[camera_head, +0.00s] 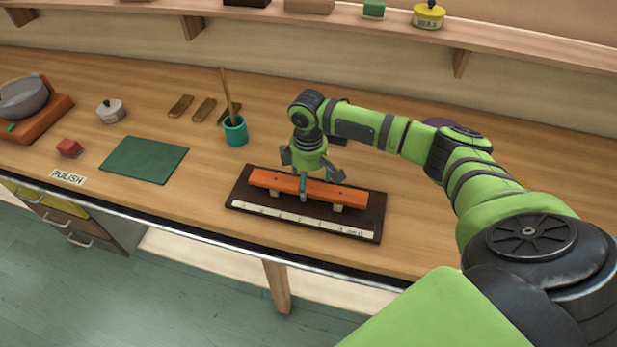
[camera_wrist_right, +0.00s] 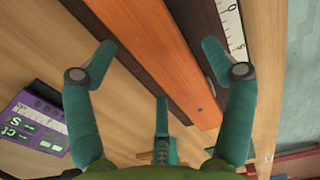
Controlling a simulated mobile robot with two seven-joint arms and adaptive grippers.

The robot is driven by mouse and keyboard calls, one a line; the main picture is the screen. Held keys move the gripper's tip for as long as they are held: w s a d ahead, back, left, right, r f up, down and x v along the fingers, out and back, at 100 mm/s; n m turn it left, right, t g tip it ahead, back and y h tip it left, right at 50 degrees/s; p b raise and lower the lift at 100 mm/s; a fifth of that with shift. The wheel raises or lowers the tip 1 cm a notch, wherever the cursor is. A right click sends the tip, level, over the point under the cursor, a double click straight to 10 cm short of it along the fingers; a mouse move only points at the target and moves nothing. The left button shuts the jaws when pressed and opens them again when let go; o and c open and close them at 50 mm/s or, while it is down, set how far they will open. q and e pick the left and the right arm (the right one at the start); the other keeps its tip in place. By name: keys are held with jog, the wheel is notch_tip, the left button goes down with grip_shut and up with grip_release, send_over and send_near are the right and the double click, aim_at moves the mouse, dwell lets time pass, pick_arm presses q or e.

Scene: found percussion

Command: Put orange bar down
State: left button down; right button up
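The orange bar (camera_head: 270,180) lies lengthwise over pale supports on a dark board (camera_head: 240,192) with a white measuring strip along its front. The bar also shows in the right wrist view (camera_wrist_right: 150,50), running diagonally between and beyond my fingers. My right gripper (camera_head: 306,175) is directly over the middle of the bar, with one teal finger in front of it. In the right wrist view its teal fingers (camera_wrist_right: 158,55) are spread wide, apart from the bar's sides. The gripper hides part of the bar's middle. My left gripper is not in view.
A teal cup (camera_head: 236,132) with a stick stands behind left of the board. A green mat (camera_head: 143,159), a red block (camera_head: 69,147) and a lidded pot (camera_head: 111,111) are farther left. A purple device (camera_wrist_right: 40,125) lies nearby. The bench's front edge is close.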

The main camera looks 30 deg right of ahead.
aim_at(308, 183)
notch_tip(308, 183, up, 13)
jog(key=b, duration=0.3)
jog(key=shift+r, duration=0.15)
dwell(0.3)
